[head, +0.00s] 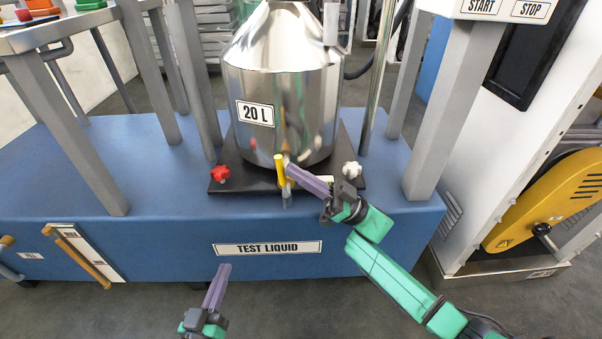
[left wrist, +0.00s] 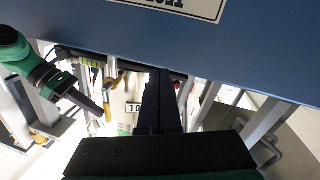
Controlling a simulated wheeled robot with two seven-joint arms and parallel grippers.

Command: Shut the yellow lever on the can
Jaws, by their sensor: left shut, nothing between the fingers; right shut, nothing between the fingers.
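The can (head: 310,95) is a shiny metal vessel with a "20 L" label on a black base plate. The yellow lever (head: 280,171) is on the small tap low at its front and looks nearly upright in the head view. My right gripper (head: 289,168) is shut and empty, its purple fingertips just right of the lever; I cannot tell whether they touch. My left gripper (head: 225,267) is shut and empty, low in front of the blue bench. In the left wrist view its dark fingers (left wrist: 162,85) hide part of the can, and the yellow lever (left wrist: 112,82) shows beside them.
The blue bench (head: 150,232) carries a "TEST LIQUID" sign. A red knob (head: 219,172) and a white knob (head: 351,170) sit on the base plate. Grey frame legs (head: 450,110) stand on both sides. The floor before the bench is clear.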

